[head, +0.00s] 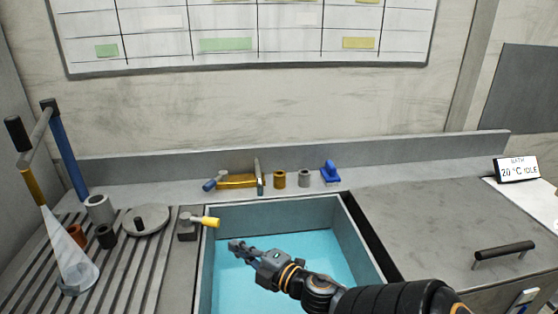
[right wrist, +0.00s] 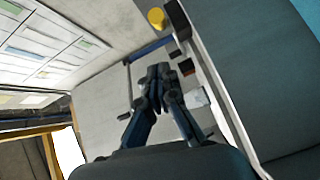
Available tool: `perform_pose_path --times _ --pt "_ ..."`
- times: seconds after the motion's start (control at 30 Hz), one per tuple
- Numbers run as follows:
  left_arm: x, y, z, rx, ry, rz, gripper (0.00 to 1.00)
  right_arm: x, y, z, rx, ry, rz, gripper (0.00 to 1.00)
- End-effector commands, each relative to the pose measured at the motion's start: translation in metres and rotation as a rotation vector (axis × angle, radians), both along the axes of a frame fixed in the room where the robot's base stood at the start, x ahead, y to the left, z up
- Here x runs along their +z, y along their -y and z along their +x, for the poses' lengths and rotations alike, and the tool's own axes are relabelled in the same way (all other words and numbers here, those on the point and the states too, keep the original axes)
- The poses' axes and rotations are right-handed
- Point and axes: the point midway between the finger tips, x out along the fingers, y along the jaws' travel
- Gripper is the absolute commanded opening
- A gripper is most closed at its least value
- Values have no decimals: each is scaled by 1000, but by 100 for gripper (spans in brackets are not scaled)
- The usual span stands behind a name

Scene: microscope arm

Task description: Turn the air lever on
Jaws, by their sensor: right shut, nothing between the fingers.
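A small lever with a yellow handle (head: 211,222) sits on a dark grey block (head: 188,229) at the left rim of the basin. Its handle points right, over the basin edge. No label shows whether it is the air lever. My right gripper (head: 234,245) is shut and empty above the blue water, just right of and nearer than the yellow handle, apart from it. In the right wrist view the closed fingertips (right wrist: 158,72) show, with a yellow round end (right wrist: 157,18) beyond them beside a dark block. My left gripper is not in view.
The basin (head: 280,215) holds blue water. Behind it stand a brass-coloured fitting (head: 238,181), small cylinders and a blue piece (head: 330,172). At left are a jointed arm with a blue post (head: 64,150), a clear cone (head: 70,260) and a round disc (head: 147,219). The right counter (head: 420,215) is mostly clear.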

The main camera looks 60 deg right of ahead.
Motion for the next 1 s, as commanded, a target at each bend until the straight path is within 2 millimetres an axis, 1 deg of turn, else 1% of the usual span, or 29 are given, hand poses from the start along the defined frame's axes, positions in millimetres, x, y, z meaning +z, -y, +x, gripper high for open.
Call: perform_pose_path --times 0.03,0.2,0.3,0.4,0.5,0.6,1.0 --pt "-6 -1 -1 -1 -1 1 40 -5 2 -14 -3 -5 2 0" --pt "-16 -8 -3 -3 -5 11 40 -2 7 -55 -5 -5 0 0" --pt "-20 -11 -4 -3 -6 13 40 0 10 -74 -4 -4 1 0" --pt "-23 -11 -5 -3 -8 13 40 1 12 -89 -4 -3 2 0" --pt "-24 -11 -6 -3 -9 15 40 3 13 -99 -2 -1 1 0" --pt "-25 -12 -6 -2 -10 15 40 4 13 -103 -1 0 0 0" --pt "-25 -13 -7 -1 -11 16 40 5 13 -104 0 0 0 0"
